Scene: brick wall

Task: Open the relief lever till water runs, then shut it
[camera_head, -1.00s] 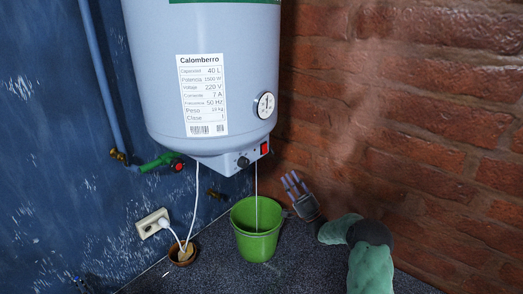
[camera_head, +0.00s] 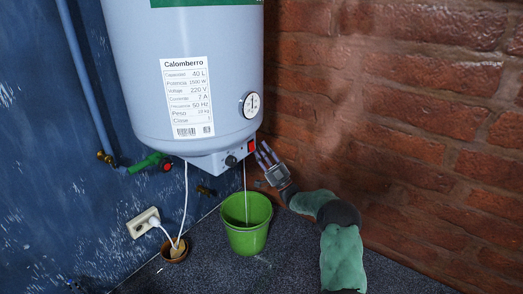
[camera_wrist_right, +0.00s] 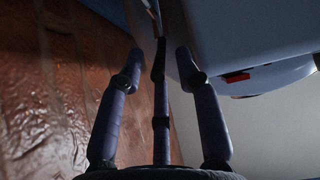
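The white water heater (camera_head: 125,75) hangs on the blue wall, with a gauge (camera_head: 251,105), a dark knob (camera_head: 231,160) and a red switch (camera_head: 252,146) low on it. A thin pale line, a water stream or thin tube, runs from its underside into the green bucket (camera_head: 246,238). I cannot make out the relief lever for sure. My right gripper (camera_head: 264,152) is open, its fingers just right of the red switch. In the right wrist view its spread fingers (camera_wrist_right: 160,58) point towards the heater's underside (camera_wrist_right: 255,30) and show nothing between them. My left gripper is out of view.
A brick wall (camera_head: 400,110) stands close on the right. A pipe with a green valve (camera_head: 145,163) is at the left. The dark floor right of the bucket is partly free.

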